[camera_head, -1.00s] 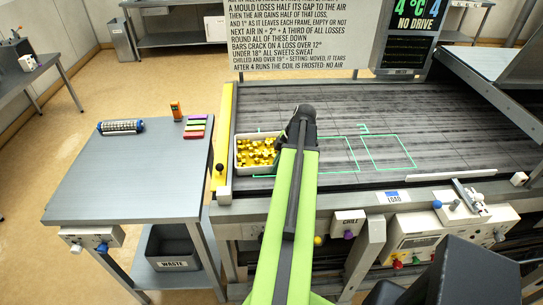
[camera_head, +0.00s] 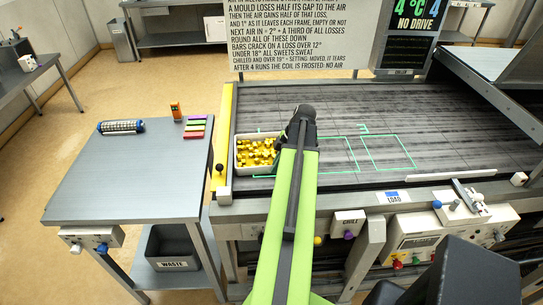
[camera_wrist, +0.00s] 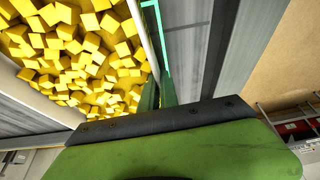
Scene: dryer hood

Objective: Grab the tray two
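A white tray (camera_head: 255,170) full of yellow cubes stands at the left end of the dark belt, by the green mark 1. It is the only tray I can make out, and I see no number on it. My gripper (camera_head: 303,112) is at its right side; the arm hides the fingertips in the head view. In the wrist view, the tray's rim (camera_wrist: 45,108) and cubes fill the upper left. My green fingers (camera_wrist: 158,92) appear on either side of the tray's side wall, close to it. Whether they press on it is unclear.
A grey side table (camera_head: 130,175) on the left holds a blue-and-white roll (camera_head: 121,127), an orange item (camera_head: 176,110) and coloured bars (camera_head: 195,127). A yellow strip (camera_head: 222,140) edges the belt. Outlined belt area 3 (camera_head: 390,152) is bare. A hood panel (camera_head: 512,65) slants at right.

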